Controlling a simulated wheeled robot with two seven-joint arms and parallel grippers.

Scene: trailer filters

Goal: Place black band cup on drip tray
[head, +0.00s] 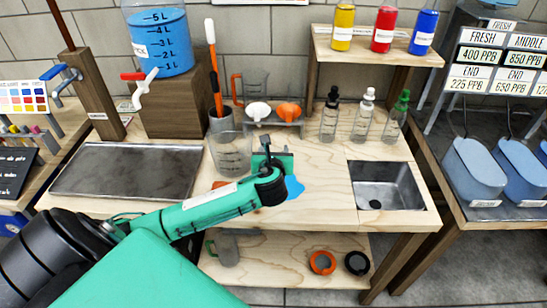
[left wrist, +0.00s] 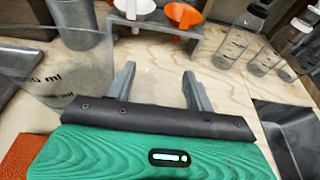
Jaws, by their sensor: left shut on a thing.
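My left gripper (head: 274,157) is low over the wooden counter, right of a clear measuring jug (head: 232,155). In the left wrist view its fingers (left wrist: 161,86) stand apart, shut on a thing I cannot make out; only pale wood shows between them. The jug also shows there (left wrist: 45,75), to the left of the fingers. A flat grey metal tray (head: 125,170), apparently the drip tray, lies below the tap of the blue water tank. I cannot pick out a black band cup for certain. My right gripper is not in view.
White and orange funnels (head: 289,111) stand behind the gripper. Several dropper bottles (head: 362,116) stand at the back right, and a sink (head: 388,185) is right of the gripper. A blue patch (head: 294,187) lies beside it. The metal tray is bare.

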